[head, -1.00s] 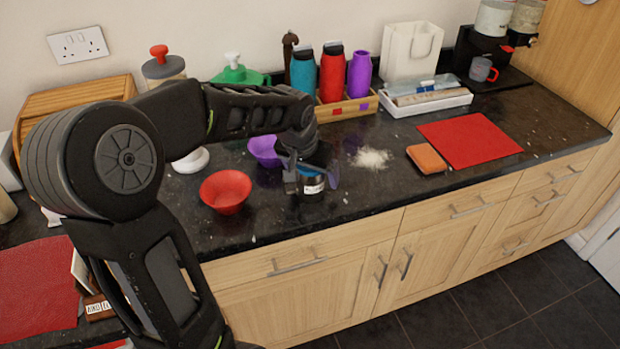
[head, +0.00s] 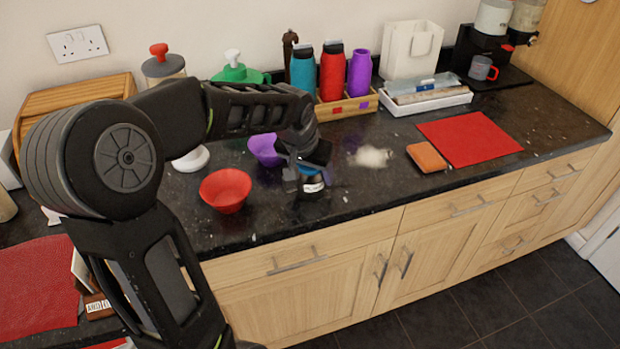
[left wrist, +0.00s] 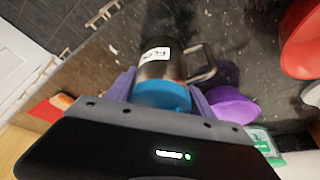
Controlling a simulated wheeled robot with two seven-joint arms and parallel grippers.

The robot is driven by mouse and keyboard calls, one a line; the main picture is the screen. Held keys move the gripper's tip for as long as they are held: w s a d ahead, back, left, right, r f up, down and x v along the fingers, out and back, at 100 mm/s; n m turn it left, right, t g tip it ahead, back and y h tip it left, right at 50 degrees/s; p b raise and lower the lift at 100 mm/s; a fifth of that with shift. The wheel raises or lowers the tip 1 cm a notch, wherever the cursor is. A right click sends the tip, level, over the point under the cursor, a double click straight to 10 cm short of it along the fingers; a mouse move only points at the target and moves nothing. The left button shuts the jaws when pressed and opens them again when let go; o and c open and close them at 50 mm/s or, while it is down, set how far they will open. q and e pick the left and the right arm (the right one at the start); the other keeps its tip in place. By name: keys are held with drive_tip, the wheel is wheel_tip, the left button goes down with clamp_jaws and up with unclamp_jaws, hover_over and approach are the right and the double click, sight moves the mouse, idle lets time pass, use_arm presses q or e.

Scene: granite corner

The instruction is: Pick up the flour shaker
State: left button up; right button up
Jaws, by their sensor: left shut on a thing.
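The flour shaker (left wrist: 158,66) is a metal cup with a side handle, a blue top and a white label with partly readable letters. In the head view the flour shaker (head: 312,188) is near the counter's front edge, mostly hidden by my gripper. My left gripper (head: 308,172) is shut on it near its blue top; in the left wrist view the purple fingers of my left gripper (left wrist: 160,94) sit on either side of that top. I cannot tell whether its base touches the counter. My right gripper is not in view.
A red bowl (head: 226,190) and a purple bowl (head: 265,150) stand close to the left of the shaker. Spilled white flour (head: 371,157), an orange sponge (head: 427,157) and a red mat (head: 470,140) lie to the right. Bottles in a wooden rack (head: 347,107) stand behind.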

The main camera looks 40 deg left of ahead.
use_arm(q)
drive_tip(key=c, duration=0.7)
drive_tip(key=shift+r, duration=0.1)
wheel_tip(320, 180, up, 10)
drive_tip(key=shift+f+b, duration=0.1)
drive_tip(key=shift+b, duration=0.25)
idle(0.4)
